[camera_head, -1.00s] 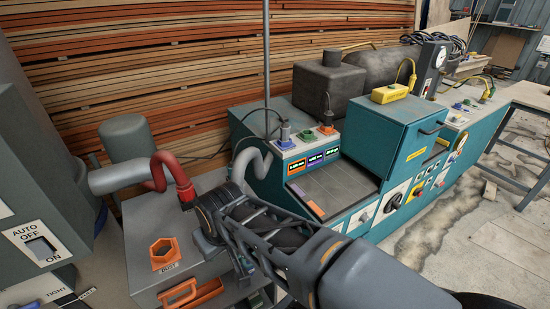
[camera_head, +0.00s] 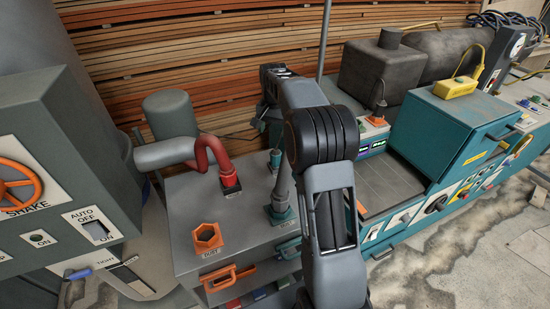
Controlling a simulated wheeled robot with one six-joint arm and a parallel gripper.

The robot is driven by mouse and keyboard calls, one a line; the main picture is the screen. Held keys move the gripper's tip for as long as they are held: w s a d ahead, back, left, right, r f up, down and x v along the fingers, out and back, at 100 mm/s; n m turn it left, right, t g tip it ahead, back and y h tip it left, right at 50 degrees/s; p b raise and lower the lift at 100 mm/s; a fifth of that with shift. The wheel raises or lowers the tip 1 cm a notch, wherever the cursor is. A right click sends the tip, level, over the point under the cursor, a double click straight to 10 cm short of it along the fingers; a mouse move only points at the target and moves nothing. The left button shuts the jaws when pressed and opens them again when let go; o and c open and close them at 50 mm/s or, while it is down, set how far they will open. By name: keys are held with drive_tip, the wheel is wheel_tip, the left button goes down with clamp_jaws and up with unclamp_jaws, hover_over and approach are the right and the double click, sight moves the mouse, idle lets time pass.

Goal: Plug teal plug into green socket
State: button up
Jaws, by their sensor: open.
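A small teal plug (camera_head: 275,160) stands upright at the back of the grey cabinet top, left of my arm. My gripper (camera_head: 266,128) is open at the far end of my arm, close above and slightly left of the plug, and apart from it as far as I can see. Its fingers are small and partly hidden.
An orange socket (camera_head: 376,121) sits beside the green one. A grey control box (camera_head: 60,160) stands at left.

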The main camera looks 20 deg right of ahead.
sight(275, 150)
drive_tip(key=shift+w+d+f+m, duration=0.3)
drive_tip(key=shift+w+d+f, duration=0.25)
drive_tip(key=shift+w+f, duration=0.2)
wheel_tip(275, 150, down, 8)
drive_tip(key=shift+w+r, duration=0.1)
drive_tip(key=shift+r, duration=0.15)
drive_tip(key=shift+d+f+p, duration=0.2)
drive_tip(key=shift+f+p, duration=0.7)
drive_tip(key=shift+f, duration=2.05)
drive_tip(key=c, duration=1.1)
